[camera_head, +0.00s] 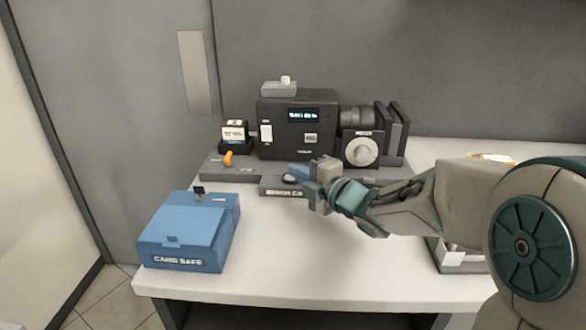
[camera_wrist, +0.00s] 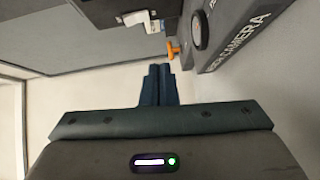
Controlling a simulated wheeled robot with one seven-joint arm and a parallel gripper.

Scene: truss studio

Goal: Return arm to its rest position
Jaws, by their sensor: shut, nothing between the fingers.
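My gripper (camera_head: 303,172) reaches in from the right in the head view. It hangs in front of the black camera unit, above the white table. In the wrist view the two dark blue fingers (camera_wrist: 158,84) are together and hold nothing. The arm is stretched out over the table, with the forearm running to the right edge of the head view.
The black camera unit (camera_head: 285,140) with a lens and dial stands on a grey base (camera_head: 218,170) bearing an orange knob (camera_head: 228,158). A blue card safe box (camera_head: 185,235) sits at the table's front left. The white table (camera_head: 310,265) is clear at front centre.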

